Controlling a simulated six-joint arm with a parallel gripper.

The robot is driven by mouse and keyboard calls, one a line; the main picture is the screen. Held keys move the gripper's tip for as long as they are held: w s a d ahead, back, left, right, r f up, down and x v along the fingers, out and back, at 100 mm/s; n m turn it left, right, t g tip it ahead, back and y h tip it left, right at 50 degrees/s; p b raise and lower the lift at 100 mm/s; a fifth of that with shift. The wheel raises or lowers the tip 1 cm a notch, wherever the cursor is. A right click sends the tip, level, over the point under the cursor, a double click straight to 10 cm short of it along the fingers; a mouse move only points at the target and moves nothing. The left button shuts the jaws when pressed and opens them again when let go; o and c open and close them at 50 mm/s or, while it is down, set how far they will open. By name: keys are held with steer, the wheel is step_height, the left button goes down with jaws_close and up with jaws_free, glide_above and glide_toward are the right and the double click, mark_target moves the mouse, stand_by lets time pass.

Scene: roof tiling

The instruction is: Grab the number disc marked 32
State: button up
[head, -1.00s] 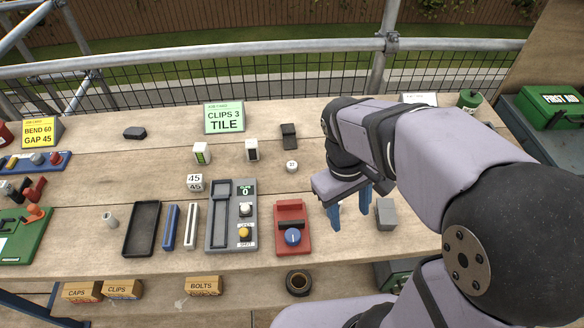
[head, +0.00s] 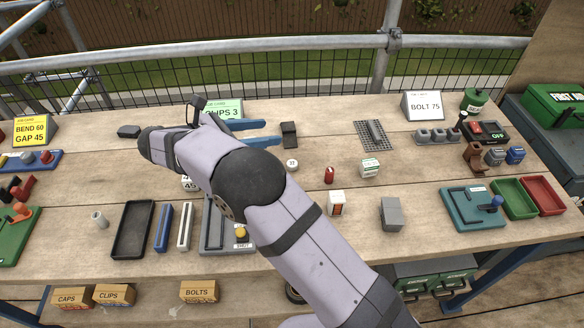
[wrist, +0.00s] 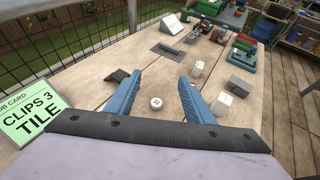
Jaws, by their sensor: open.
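A small white round piece (head: 292,165) with a dark mark on top lies on the bench just right of centre. It also shows in the wrist view (wrist: 156,103), between my fingers in the picture; its number is too small to read. My gripper (head: 272,132) is open and empty, its two blue fingers pointing right above the bench, near the green CLIPS 3 TILE card (head: 222,108). In the head view the piece is below and slightly right of the fingertips. The wrist view shows the fingers (wrist: 161,76) apart, with nothing gripped.
A dark block (head: 289,135) stands close to the fingertips. My arm covers part of the grey panel (head: 212,240).

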step_height(320, 180, down, 13)
steer(key=shift+r, duration=0.1)
steer(key=shift+s+p+x, duration=0.15)
steer(key=shift+p+x, duration=0.7)
steer(key=shift+x, duration=0.7)
steer(key=shift+s+p+x, duration=0.1)
steer(key=shift+p+x, duration=0.75)
steer(key=shift+x, duration=1.4)
steer(key=c, duration=1.1)
